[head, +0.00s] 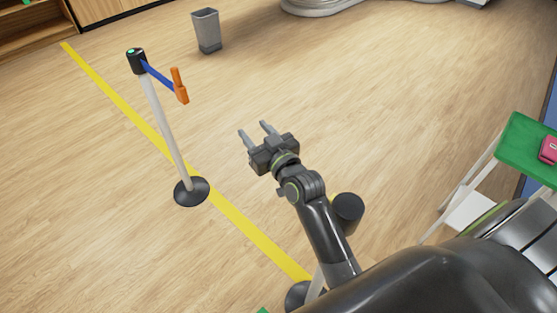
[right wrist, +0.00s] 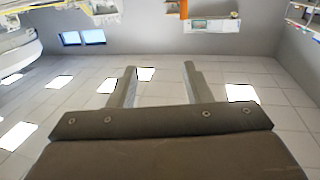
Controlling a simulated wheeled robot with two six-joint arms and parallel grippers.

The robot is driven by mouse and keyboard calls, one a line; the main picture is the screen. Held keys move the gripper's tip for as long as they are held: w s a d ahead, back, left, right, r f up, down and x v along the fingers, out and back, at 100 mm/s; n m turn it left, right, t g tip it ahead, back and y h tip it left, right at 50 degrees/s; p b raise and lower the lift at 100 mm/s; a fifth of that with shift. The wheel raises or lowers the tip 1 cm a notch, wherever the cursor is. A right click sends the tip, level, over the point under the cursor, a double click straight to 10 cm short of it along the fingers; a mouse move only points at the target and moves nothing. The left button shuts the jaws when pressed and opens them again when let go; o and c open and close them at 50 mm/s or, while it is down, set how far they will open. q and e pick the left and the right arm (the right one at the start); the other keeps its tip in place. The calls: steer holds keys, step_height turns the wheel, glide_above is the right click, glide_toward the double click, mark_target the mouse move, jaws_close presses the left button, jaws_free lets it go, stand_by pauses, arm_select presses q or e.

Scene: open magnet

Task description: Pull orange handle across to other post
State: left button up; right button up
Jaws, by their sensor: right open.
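The orange handle (head: 180,87) sits at the end of a short blue strap (head: 158,74) that comes out of the black head (head: 136,61) of a white post (head: 167,130). This post stands on a round dark base (head: 191,192). Another post is mostly hidden behind my right arm; its dark base (head: 299,296) and what appears to be its black head (head: 348,211) show. My right gripper (head: 254,130) is open and empty, apart from the handle, to its right and lower in the head view. Its open fingers also show in the right wrist view (right wrist: 158,85). My left gripper is not in view.
A yellow line (head: 232,219) runs diagonally along the wood floor past the post's base. A grey bin (head: 206,31) stands at the back. A green-topped table (head: 527,143) with a red item is at the right. Floor between gripper and first post looks clear.

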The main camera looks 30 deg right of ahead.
steer(key=s+d+b, duration=0.1)
steer(key=s+b, duration=0.1)
steer(key=s, duration=0.8)
steer(key=shift+b, duration=0.3)
steer(key=shift+d+f, duration=0.1)
